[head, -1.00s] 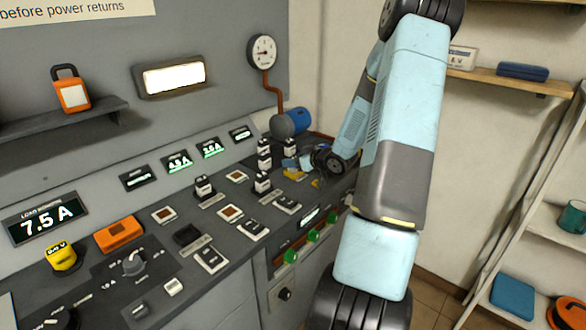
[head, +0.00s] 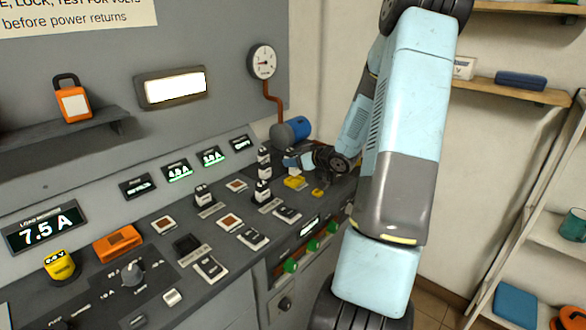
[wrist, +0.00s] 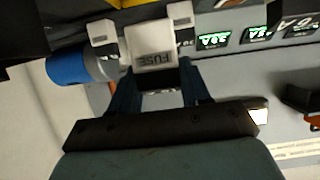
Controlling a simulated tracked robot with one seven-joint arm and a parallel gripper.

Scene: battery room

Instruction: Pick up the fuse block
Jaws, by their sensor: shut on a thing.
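The fuse block (wrist: 153,56) shows in the wrist view as a pale block lettered FUSE, with a darker part towards me. My gripper (wrist: 158,76) has its two dark fingers on either side of that part and is shut on the block. In the head view my gripper (head: 294,161) is at the far right end of the sloping console, close to the blue cylinder. The block is small and mostly hidden by the fingers there, so I cannot tell its exact height above the console.
Upright black-and-white blocks (head: 263,190) stand on the console (head: 190,290) just left of my gripper. A yellow piece (head: 295,182) lies below it. The blue cylinder (head: 297,129) and a gauge (head: 263,62) are behind. Shelves (head: 535,93) are on the right.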

